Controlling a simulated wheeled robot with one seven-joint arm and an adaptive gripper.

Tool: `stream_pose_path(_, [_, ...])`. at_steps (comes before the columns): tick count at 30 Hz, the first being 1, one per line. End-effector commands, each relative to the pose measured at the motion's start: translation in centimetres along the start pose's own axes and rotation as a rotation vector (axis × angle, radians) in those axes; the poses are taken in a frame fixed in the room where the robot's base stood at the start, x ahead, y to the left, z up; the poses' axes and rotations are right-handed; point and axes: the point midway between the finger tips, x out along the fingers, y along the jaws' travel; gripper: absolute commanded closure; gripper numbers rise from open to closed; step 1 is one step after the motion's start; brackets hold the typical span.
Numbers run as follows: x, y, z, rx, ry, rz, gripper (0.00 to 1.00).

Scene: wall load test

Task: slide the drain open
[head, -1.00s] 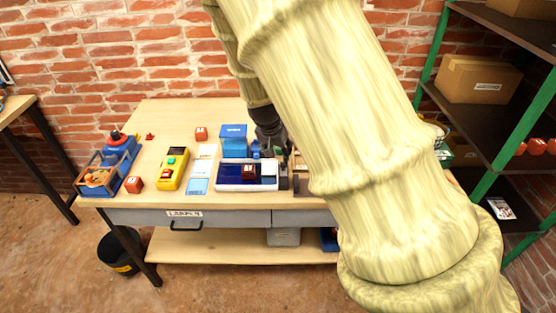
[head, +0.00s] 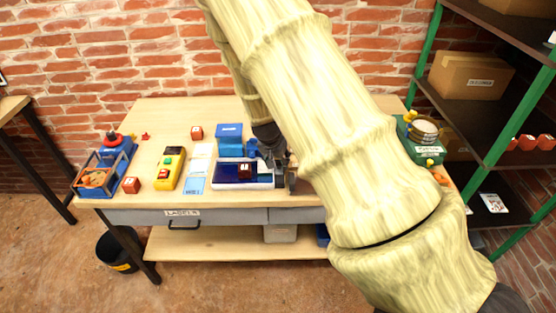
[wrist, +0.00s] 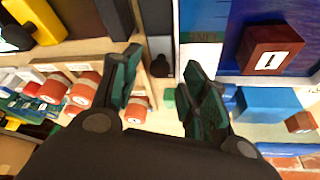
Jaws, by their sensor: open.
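A shallow white-rimmed tray (head: 228,187) with dark blue inside sits at the table's front middle; a dark red numbered block (head: 245,170) is in it. The block also shows in the wrist view (wrist: 270,48). At the tray's right end are dark upright parts (head: 291,181). In the wrist view a grey piece with a dark round knob (wrist: 160,67) stands beside the tray wall; it looks like the drain slide, but I cannot be sure. My gripper (wrist: 163,72) is open, its fingers either side of the knob in the picture. Contact cannot be told. In the head view my gripper (head: 272,145) is partly hidden.
A blue box (head: 229,138) stands behind the tray. A yellow button box (head: 170,168), red blocks and a blue crate are to the left. Red-and-white cylinders (wrist: 85,88) lie on the other side in the wrist view. A green box (head: 425,150) is at the right, near shelves.

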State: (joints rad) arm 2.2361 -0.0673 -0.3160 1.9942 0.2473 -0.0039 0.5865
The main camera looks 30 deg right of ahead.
Motion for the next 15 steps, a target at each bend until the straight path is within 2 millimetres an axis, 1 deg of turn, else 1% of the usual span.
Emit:
stream_pose_path(3, [0.8,0.0,0.0,0.000,0.000,0.000,0.56])
stream_pose_path(6, [1.2,0.0,-0.1,0.000,0.001,-0.001,0.56])
stream_pose_path(15, [1.4,0.0,0.0,0.001,0.001,-0.001,0.56])
